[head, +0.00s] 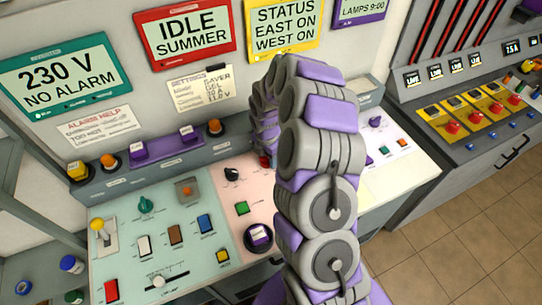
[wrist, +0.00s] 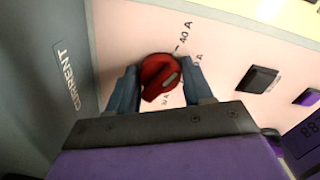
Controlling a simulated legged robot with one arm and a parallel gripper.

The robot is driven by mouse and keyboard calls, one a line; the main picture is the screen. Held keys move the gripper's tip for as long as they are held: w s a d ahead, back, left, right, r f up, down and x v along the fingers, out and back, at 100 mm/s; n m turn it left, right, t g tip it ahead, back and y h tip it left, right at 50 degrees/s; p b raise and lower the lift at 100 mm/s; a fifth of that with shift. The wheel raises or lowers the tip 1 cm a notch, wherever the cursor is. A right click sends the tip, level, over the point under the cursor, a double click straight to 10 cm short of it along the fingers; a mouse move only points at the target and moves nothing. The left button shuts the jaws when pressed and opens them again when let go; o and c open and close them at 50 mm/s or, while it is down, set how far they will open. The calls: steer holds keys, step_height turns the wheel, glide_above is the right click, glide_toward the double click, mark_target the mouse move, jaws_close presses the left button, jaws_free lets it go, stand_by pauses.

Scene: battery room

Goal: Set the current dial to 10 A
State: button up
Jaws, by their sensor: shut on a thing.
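The red current dial (wrist: 160,75) sits on the pink panel in the wrist view, under the "CURRENT" label (wrist: 67,77) on the grey strip to the left. My gripper (wrist: 161,84) has its two blue fingers on either side of the dial and is shut on it. A grey bar shows on the dial's face. A "40 A" mark (wrist: 184,31) is readable beside the dial; other marks are partly hidden or too small to read. In the head view only a bit of the red dial (head: 265,161) shows beside my purple and grey arm, which hides the gripper.
A dark square button (wrist: 258,79) is right of the dial. A settings note (head: 201,90) hangs above. Tiled floor (head: 455,220) is clear at right.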

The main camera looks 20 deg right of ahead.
steer(key=shift+s+a+f, duration=0.25)
steer(key=shift+s+a, duration=0.1)
steer(key=shift+a, duration=0.05)
steer(key=o, duration=0.7)
steer(key=shift+a, duration=0.15)
steer(key=o, duration=0.3)
steer(key=shift+a+r, duration=0.2)
steer(key=shift+a, duration=0.35)
steer(key=shift+w, duration=0.15)
